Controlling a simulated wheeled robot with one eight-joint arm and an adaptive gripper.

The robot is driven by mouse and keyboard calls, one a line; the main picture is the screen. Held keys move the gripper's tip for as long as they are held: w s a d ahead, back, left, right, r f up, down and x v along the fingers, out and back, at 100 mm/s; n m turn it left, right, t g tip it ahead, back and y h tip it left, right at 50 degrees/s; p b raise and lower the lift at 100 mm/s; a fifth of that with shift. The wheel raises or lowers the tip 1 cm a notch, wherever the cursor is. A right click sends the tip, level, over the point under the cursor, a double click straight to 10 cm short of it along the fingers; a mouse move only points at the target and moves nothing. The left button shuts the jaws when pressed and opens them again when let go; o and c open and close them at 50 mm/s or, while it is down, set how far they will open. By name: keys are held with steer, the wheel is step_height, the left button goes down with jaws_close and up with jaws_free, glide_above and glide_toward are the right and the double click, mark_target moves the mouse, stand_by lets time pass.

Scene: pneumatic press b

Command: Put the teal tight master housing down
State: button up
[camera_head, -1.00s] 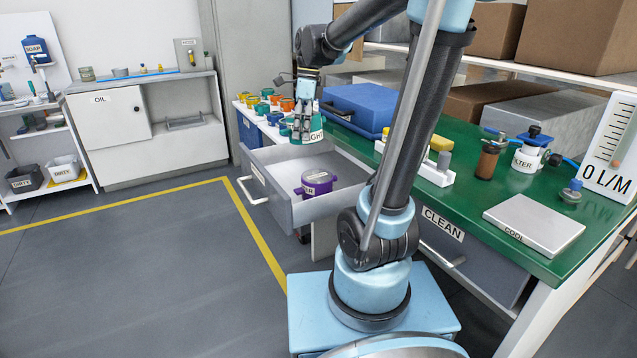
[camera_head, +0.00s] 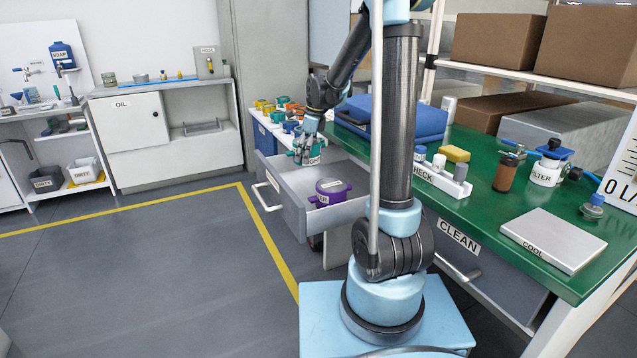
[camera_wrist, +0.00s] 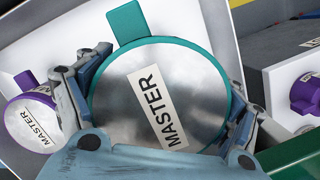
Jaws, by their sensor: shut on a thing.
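My gripper (camera_head: 308,146) is shut on the teal master housing (camera_wrist: 155,95), a round part with a grey metal face, a MASTER label and a teal tab. The fingers grip it from two opposite sides in the wrist view. In the head view the teal housing (camera_head: 309,158) is at the open drawer (camera_head: 292,208), near its back left side. Whether its underside touches the drawer floor cannot be told. A purple master housing (camera_head: 329,191) sits in the drawer in front of it; a purple one also shows at the left of the wrist view (camera_wrist: 32,122).
Several coloured parts (camera_head: 275,108) stand on a surface behind the drawer. A blue case (camera_head: 400,118) lies on the green bench (camera_head: 465,205) to the right. A white CHECK block (camera_head: 436,176) is near the bench edge. The floor left of the drawer is clear.

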mark_target(303, 181)
steer(key=shift+s+d+f+x, duration=0.1)
steer(key=shift+d+x, duration=0.2)
steer(key=shift+x, duration=1.05)
steer(key=shift+s+d+f+x, duration=0.1)
steer(key=shift+d+x, duration=0.2)
steer(key=shift+x, duration=1.05)
steer(key=shift+d+x, duration=0.3)
steer(key=shift+x, duration=1.05)
steer(key=o, duration=1.5)
steer(key=shift+f, duration=0.1)
steer(key=shift+c, duration=0.2)
